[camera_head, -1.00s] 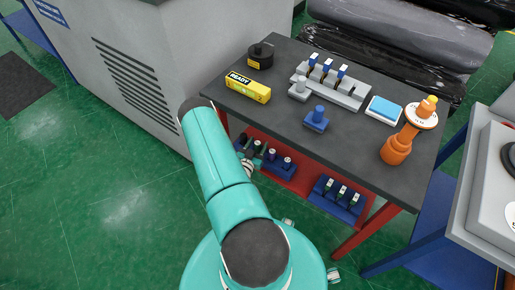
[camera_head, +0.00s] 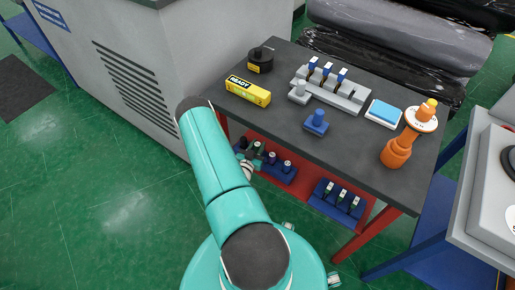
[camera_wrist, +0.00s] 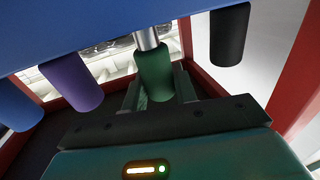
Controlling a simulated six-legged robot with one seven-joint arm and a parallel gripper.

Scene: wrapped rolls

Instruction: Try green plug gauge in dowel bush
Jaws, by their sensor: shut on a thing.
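The green plug gauge (camera_wrist: 153,72) is in the middle of the wrist view, its green handle between the two fingers of my gripper (camera_wrist: 158,92). My gripper is shut on it. A bright metal shank (camera_wrist: 147,38) runs from the handle to a blue rack (camera_wrist: 110,22), where other gauges sit: a purple one (camera_wrist: 72,82), a black one (camera_wrist: 229,35) and a blue one (camera_wrist: 17,108). In the head view my gripper (camera_head: 247,164) is at the left end of this rack (camera_head: 276,172), on the red lower shelf, partly hidden by my arm. I cannot tell which part is the dowel bush.
A second blue rack (camera_head: 331,207) is right on the shelf.

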